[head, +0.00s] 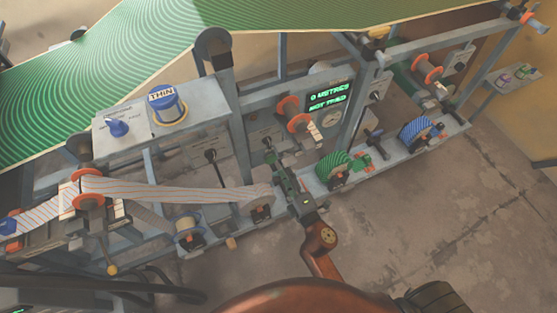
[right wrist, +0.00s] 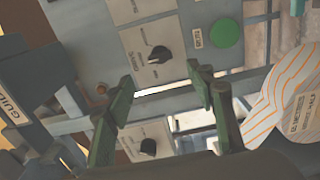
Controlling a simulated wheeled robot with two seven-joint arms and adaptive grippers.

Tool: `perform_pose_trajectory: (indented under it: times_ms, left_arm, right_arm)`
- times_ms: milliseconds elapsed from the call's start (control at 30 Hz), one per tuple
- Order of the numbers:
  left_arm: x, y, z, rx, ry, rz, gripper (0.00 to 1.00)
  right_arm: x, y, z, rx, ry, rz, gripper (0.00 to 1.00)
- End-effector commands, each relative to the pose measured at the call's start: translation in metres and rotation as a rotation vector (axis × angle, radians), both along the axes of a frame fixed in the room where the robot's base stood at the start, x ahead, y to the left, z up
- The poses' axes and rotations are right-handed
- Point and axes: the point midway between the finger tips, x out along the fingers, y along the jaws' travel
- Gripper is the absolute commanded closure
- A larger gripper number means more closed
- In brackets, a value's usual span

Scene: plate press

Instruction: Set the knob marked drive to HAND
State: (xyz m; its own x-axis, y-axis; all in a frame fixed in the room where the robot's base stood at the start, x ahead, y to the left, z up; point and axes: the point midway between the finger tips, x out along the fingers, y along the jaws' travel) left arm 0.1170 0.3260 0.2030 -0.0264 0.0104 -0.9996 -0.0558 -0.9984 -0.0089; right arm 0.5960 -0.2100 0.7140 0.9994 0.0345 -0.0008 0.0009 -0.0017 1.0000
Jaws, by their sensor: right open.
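My right gripper (head: 278,165) is open and empty in front of the machine's lower panel. In the right wrist view its two green fingers (right wrist: 160,82) stand apart. Beyond them is a black knob (right wrist: 160,54) on a light grey plate with small markings around it. A second black knob (right wrist: 148,147) on another plate shows lower, between the fingers' bases. My left gripper is not in view.
A green button (right wrist: 226,33) sits beside the upper knob. A striped paper roll (right wrist: 290,100) is close on the right. Floor in front is bare.

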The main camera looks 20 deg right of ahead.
Motion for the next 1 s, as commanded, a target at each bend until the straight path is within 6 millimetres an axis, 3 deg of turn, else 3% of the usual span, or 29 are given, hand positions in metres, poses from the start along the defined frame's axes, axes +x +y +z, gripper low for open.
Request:
perform_pose_trajectory:
  times_ms: [200,767,867,967,1000]
  left_arm:
    - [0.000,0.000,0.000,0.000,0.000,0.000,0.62]
    - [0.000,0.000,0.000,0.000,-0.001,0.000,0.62]
    - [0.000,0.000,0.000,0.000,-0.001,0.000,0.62]
    - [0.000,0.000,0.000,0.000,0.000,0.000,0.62]
    - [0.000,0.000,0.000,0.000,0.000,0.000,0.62]
  right_arm:
    - [-0.010,-0.001,0.001,-0.002,-0.001,0.000,0.50]
    - [-0.011,-0.003,-0.004,0.008,0.008,-0.005,0.50]
    - [-0.014,-0.013,-0.028,0.060,0.059,-0.030,0.50]
    - [-0.024,-0.033,-0.076,0.166,0.160,-0.088,0.50]
    - [-0.030,-0.043,-0.101,0.221,0.210,-0.119,0.50]
